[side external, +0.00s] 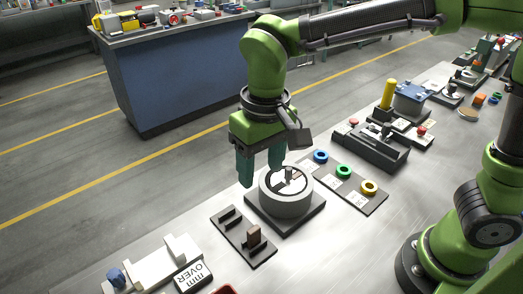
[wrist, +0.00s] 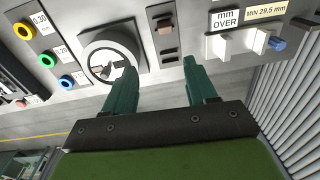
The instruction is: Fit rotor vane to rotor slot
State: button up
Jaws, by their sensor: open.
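The round grey pump housing (side external: 285,206) sits on a dark base plate, with the rotor (wrist: 121,68) inside its bore. A small brownish piece (side external: 289,174) stands up in the rotor; it also shows in the wrist view (wrist: 103,71). How deep it sits in a slot cannot be told. A brown rotor vane (side external: 253,234) stands in the dark rack left of the housing, and shows at the top of the wrist view (wrist: 164,26). My gripper (side external: 260,177) is open and empty, pointing down above and just behind the housing and rack.
A plate with blue, green and yellow rings (side external: 343,171) lies right of the housing. A dark vise-like fixture (side external: 372,147) stands farther back.

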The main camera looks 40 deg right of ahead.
jog(key=s+d+r+m+t, duration=0.1)
jog(key=s+d+m+t, duration=0.1)
jog(key=d, duration=0.7)
jog(key=s+d+r+m+t+y, duration=0.1)
jog(key=s+d+t, duration=0.3)
jog(key=d, duration=0.5)
jog(key=shift+s+d+r+m+t+y, duration=0.3)
jog(key=shift+s+d+r+m+t, duration=0.1)
jog(key=shift+s+r, duration=0.2)
jog(key=shift+d, duration=0.1)
jog(key=shift+c, duration=1.1)
